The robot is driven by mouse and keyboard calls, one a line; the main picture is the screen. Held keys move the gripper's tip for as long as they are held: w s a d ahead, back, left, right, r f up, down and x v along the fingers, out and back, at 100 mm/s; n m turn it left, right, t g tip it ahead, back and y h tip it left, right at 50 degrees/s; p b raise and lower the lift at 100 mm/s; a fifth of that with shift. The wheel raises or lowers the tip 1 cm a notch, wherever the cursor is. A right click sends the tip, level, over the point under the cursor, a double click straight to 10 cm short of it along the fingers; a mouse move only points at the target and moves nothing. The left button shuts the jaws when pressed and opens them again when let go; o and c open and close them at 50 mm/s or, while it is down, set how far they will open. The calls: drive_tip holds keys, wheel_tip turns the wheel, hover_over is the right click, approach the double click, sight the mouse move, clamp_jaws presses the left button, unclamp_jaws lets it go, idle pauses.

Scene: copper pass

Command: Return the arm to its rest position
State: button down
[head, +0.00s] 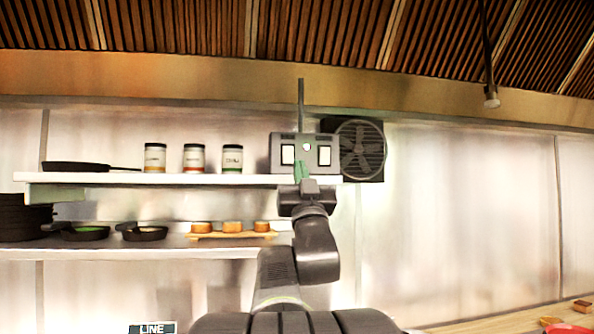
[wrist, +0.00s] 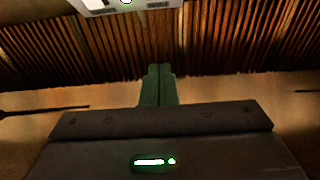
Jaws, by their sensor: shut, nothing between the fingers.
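My gripper (head: 300,168) is raised at the middle of the head view, in front of the upper shelf and a grey box with two lit panels. In the wrist view my gripper (wrist: 160,70) shows its two green fingers side by side and touching, with nothing between them. My arm rises from the bottom middle of the head view, bent, with the gripper pointing up. The wrist camera looks up at the slatted ceiling.
The upper shelf (head: 110,179) holds a pan, several jars and the grey box (head: 285,142). A fan (head: 360,150) is beside the box. The lower shelf (head: 130,243) holds small pans and a wooden board. The wall at right is bare above a wooden counter (head: 500,322).

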drive_tip(key=shift+s+f, duration=0.25)
drive_tip(key=shift+f, duration=0.1)
